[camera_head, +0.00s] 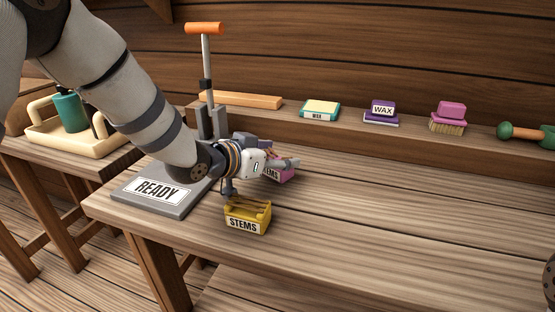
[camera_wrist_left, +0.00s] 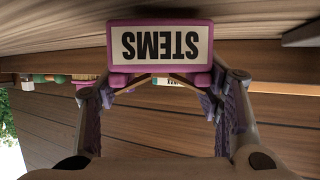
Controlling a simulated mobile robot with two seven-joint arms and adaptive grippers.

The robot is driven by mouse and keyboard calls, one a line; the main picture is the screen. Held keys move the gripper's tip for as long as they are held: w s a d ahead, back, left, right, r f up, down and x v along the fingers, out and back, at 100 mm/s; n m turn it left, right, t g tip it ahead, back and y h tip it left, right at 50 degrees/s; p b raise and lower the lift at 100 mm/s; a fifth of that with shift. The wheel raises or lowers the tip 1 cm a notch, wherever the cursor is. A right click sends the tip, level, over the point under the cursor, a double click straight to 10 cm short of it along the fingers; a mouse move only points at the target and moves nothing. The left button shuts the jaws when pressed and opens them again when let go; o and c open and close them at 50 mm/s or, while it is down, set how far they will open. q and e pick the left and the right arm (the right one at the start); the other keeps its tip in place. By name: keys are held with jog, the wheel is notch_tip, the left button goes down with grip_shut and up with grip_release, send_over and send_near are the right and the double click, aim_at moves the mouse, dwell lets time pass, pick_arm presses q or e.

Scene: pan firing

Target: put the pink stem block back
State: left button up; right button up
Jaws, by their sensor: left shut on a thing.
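The pink stem block (camera_head: 281,175) has a white STEMS label and is at the back left part of the table, behind the yellow stem block. My left gripper (camera_head: 277,163) is shut on it and partly covers it. In the left wrist view the pink stem block (camera_wrist_left: 160,47) sits between the two fingers, with its label upside down. I cannot tell whether its base touches the table. The yellow stem block (camera_head: 247,217), also labelled STEMS, stands on the table in front of the gripper. My right gripper is not in view.
A grey READY plate (camera_head: 150,201) with an orange-handled post lies at the left table end. A raised back ledge holds a teal WAX block (camera_head: 320,110), a purple WAX block (camera_head: 381,111), a pink brush (camera_head: 449,116) and a green-ended tool (camera_head: 525,133).

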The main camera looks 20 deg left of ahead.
pick_arm(q)
jog(key=shift+f, duration=0.25)
jog(key=shift+f, duration=0.15)
jog(key=o, duration=1.3)
jog(key=shift+c, duration=0.2)
jog(key=shift+s+a+r, duration=0.1)
jog(key=shift+s+r, duration=0.1)
jog(key=shift+r, duration=0.15)
jog(key=p+v, duration=0.2)
jog(key=v, duration=0.8)
jog(key=shift+s+a+r+p, duration=0.15)
jog(key=shift+s+r+p, duration=0.1)
jog(key=shift+s+p, duration=0.1)
jog(key=shift+s+a, duration=0.15)
jog(key=shift+s, duration=0.1)
jog(key=shift+s+f, duration=0.1)
jog(key=shift+f, duration=0.05)
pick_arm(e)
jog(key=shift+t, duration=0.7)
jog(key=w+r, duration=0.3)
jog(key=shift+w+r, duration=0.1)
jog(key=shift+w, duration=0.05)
